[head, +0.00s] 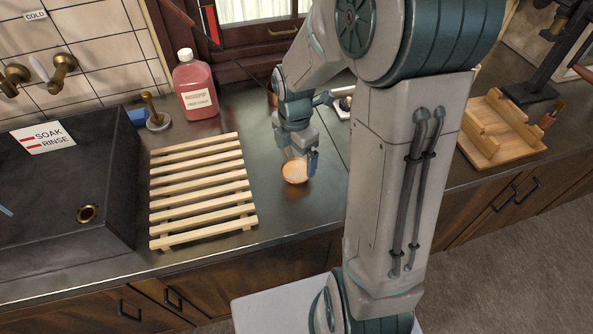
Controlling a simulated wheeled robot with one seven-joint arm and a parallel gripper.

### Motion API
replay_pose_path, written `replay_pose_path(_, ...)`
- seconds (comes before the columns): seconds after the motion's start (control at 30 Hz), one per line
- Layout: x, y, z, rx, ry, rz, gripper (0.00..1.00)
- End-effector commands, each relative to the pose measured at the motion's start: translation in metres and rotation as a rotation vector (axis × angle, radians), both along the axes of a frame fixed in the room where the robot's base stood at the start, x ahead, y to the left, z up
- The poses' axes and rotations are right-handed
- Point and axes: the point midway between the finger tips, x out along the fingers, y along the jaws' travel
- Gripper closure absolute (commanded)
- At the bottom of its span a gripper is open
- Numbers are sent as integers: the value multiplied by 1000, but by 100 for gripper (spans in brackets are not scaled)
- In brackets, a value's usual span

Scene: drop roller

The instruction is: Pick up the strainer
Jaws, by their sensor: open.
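A small round orange-and-white object (295,173), which looks like the strainer, is on the dark metal counter right of the wooden slatted rack. Its details are too small to make out. My gripper (298,158) points down directly over it, with its fingers open at the object's upper edge. I cannot tell whether the fingers touch it. The gripper covers part of its far side.
The slatted rack (203,191) lies left of my gripper, beside a dark sink (60,243). A wooden stand (492,148) is at right. Counter in front of the gripper is clear.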

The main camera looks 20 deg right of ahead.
Motion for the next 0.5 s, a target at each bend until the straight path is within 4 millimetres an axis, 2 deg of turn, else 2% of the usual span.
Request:
replay_pose_path(0.3,-4,-4,-43,1,4,0,2)
replay_pose_path(0.5,-4,-5,-49,0,0,-1,2)
